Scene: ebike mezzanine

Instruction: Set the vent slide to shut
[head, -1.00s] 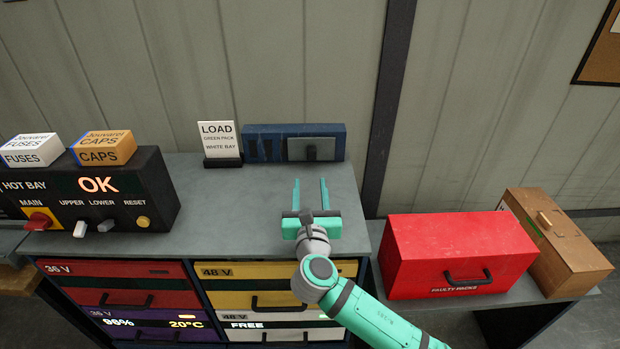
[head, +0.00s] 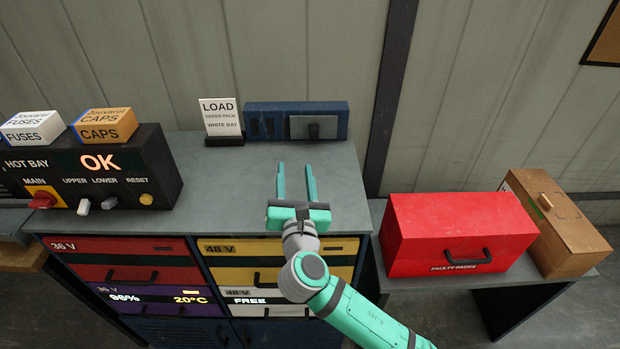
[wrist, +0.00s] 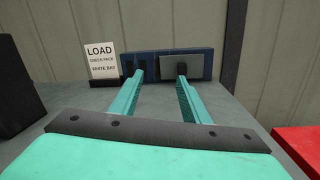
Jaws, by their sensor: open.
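The vent is a dark blue panel (head: 268,108) standing at the back of the grey bench top. A grey slide plate (head: 314,127) with a small dark knob covers its right part, and dark slots show uncovered on its left part. In the wrist view the slide plate (wrist: 202,67) is ahead, with its knob near the right fingertip in the picture. My gripper (head: 295,167) is open and empty above the bench, in front of the vent and apart from it in the head view. The fingers hide part of the panel in the wrist view.
A LOAD sign (head: 220,118) stands just left of the vent. The hot bay control box (head: 90,180) with two small boxes on top is at the left. A red case (head: 455,235) and a brown box (head: 555,225) are at the right. The bench around my fingers is clear.

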